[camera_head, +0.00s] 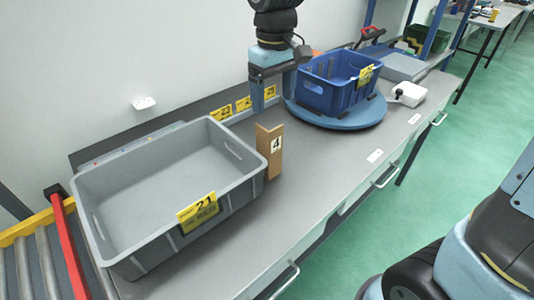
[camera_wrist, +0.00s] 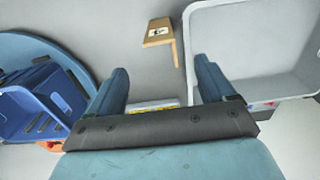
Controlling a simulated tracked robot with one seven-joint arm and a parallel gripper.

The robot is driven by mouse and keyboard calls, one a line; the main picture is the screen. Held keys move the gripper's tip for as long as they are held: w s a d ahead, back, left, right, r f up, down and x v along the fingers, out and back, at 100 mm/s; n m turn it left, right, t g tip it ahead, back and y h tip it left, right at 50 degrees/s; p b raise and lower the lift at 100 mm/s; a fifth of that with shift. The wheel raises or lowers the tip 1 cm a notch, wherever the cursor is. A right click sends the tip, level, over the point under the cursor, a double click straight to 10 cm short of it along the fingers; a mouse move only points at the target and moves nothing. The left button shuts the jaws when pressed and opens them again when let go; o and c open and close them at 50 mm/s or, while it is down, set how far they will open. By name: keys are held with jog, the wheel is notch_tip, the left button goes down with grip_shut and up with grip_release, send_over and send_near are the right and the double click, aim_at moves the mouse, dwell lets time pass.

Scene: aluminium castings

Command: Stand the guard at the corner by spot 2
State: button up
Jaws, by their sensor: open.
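The guard (camera_head: 270,150) is a brown, L-shaped corner piece with a white label reading 4. It stands upright on the grey bench, close beside the right end of the grey crate (camera_head: 165,235); I cannot tell if they touch. In the wrist view the guard (camera_wrist: 160,33) is at the top centre, beyond my fingertips. My gripper (camera_head: 273,98) is open and empty, above the bench behind the guard; its two blue fingers also show in the wrist view (camera_wrist: 160,72). I cannot make out a mark for spot 2.
A blue crate (camera_head: 325,93) sits on a round blue turntable (camera_head: 368,118) to the right. A white device (camera_head: 408,94) stands beyond it. Yellow number tags (camera_head: 222,112) line the bench's back. A red bar (camera_head: 68,245) and rollers are at left. The bench front is clear.

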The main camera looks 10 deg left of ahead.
aim_at(272, 138)
notch_tip(272, 138, down, 13)
jog(key=shift+w+r, duration=0.1)
jog(key=shift+w, duration=0.05)
dwell(0.5)
jog(key=shift+r, duration=0.1)
jog(key=c, duration=1.1)
